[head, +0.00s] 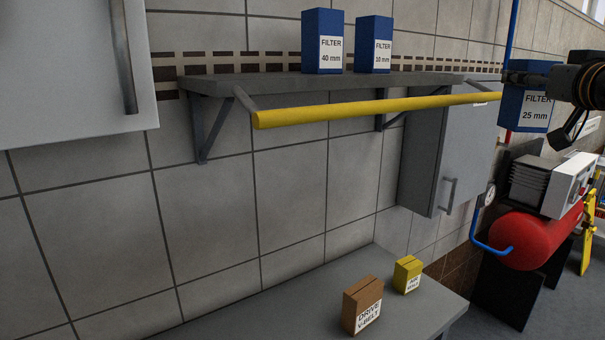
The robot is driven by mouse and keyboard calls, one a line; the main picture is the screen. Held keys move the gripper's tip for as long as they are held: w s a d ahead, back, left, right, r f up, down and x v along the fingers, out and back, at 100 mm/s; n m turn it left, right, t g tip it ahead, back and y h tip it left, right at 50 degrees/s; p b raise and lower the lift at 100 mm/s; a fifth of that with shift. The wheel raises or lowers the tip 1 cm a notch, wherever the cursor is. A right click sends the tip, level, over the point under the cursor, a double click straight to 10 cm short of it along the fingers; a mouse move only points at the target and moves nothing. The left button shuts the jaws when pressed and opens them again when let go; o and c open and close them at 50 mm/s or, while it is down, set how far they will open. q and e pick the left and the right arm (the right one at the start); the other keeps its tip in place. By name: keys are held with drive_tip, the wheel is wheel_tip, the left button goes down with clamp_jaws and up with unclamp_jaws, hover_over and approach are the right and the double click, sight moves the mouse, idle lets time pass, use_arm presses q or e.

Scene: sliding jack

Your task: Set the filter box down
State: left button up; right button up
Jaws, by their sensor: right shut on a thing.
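The blue filter box (526,117) labelled "FILTER 25 mm" is at the right of the head view, held up in the air. My right gripper (545,95) comes in from the right edge and is shut on this box. Its dark fingers cover the box's top and right side. Two more blue boxes, "FILTER 40 mm" (323,42) and "FILTER 10 mm" (374,45), stand upright on the grey wall shelf (250,82). My left gripper is out of view.
A yellow bar (370,108) runs along the shelf front. A grey cabinet (450,150) hangs below the shelf's right end. A red tank (530,238) stands at right. A brown box (362,303) and yellow box (407,274) stand on the lower bench (260,310); its left part is clear.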

drive_tip(key=a+f+y, duration=0.1)
drive_tip(key=a+f, duration=0.2)
drive_tip(key=f, duration=1.1)
drive_tip(key=a+f, duration=0.3)
drive_tip(key=f, duration=1.2)
drive_tip(key=s+a+f+n+y, duration=0.25)
drive_tip(key=s+a+f, duration=0.35)
drive_tip(key=s+f, duration=0.4)
drive_tip(key=s+a+f+m+h, duration=0.1)
drive_tip(key=s+a+f, duration=0.3)
drive_tip(key=s, duration=0.5)
drive_tip(key=s+a+f+m+h, duration=0.1)
drive_tip(key=s+a+f, duration=0.4)
drive_tip(key=s, duration=0.3)
drive_tip(key=shift+s+a+f, duration=0.3)
drive_tip(key=shift+s+a, duration=0.1)
drive_tip(key=shift+a, duration=0.05)
